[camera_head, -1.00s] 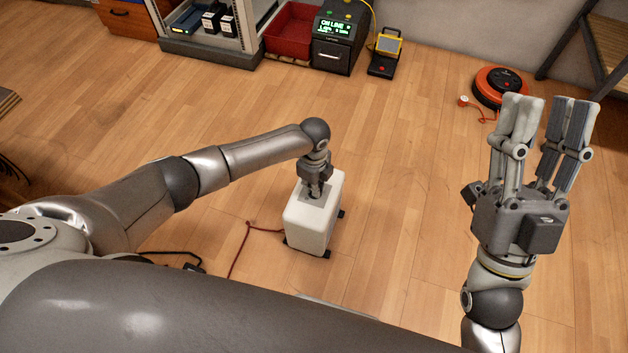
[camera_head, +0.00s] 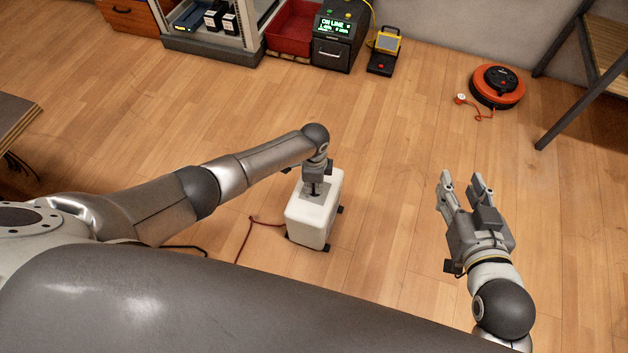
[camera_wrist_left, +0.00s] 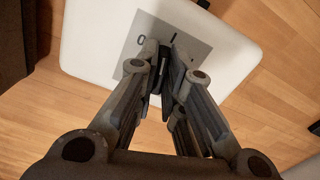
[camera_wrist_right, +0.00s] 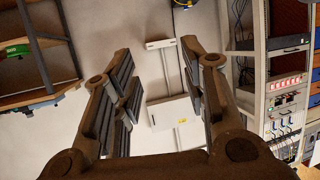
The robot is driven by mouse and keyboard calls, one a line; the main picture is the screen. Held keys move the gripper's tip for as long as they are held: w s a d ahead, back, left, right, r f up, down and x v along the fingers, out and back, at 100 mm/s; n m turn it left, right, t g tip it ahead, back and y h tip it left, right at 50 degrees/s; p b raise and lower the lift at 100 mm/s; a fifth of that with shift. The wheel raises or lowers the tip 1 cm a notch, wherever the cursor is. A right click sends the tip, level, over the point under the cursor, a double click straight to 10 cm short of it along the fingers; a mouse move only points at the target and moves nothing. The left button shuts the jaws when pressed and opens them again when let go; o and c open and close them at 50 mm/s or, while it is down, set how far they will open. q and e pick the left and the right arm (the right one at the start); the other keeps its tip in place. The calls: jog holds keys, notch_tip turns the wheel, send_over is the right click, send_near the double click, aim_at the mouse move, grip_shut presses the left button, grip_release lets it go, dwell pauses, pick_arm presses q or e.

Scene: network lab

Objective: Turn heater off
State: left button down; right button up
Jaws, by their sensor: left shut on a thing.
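The heater is a white box (camera_head: 312,222) standing upright on the wooden floor, with small dark feet. Its top carries a grey panel with O and I marks (camera_wrist_left: 198,52). My left gripper (camera_head: 314,190) reaches down onto this panel. In the left wrist view its fingers (camera_wrist_left: 164,62) are closed on a dark switch knob (camera_wrist_left: 166,54), which they mostly hide. Which mark the knob points to I cannot tell. My right gripper (camera_head: 463,181) is raised, open and empty, to the right of the heater. Its parted fingers also show in the right wrist view (camera_wrist_right: 160,92).
A red cable (camera_head: 247,237) runs along the floor left of the heater. An orange cable reel (camera_head: 496,86), a yellow-framed lamp (camera_head: 386,45), a red bin (camera_head: 290,30) and a rack (camera_head: 215,47) stand farther back. The floor around the heater is mostly clear.

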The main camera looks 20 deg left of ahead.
aim_at(314, 188)
pick_arm(q)
jog(key=n+p, duration=0.1)
jog(key=n, duration=0.2)
jog(key=shift+s+r+p, duration=0.1)
jog(key=shift+p, duration=0.3)
jog(key=n+p, duration=0.2)
jog(key=n, duration=0.2)
jog(key=shift+n+p, duration=0.3)
jog(key=shift+n, duration=1)
pick_arm(e)
jog(key=s+d+f+g+h, duration=0.1)
jog(key=s+d+f+g, duration=0.1)
jog(key=s+f+g, duration=0.2)
jog(key=s+d+f+g+h, duration=0.1)
jog(key=s+d+f+g, duration=0.2)
jog(key=s+g, duration=0.3)
jog(key=shift+s+d+f+m+h, duration=0.3)
jog(key=shift+s+f, duration=0.6)
jog(key=shift+s, duration=1.65)
pick_arm(q)
jog(key=shift+s, duration=0.1)
pick_arm(e)
jog(key=shift+a, duration=0.1)
pick_arm(q)
jog(key=c, duration=1.5)
grip_release()
jog(key=shift+c, duration=0.2)
notch_tip(314, 188, up, 12)
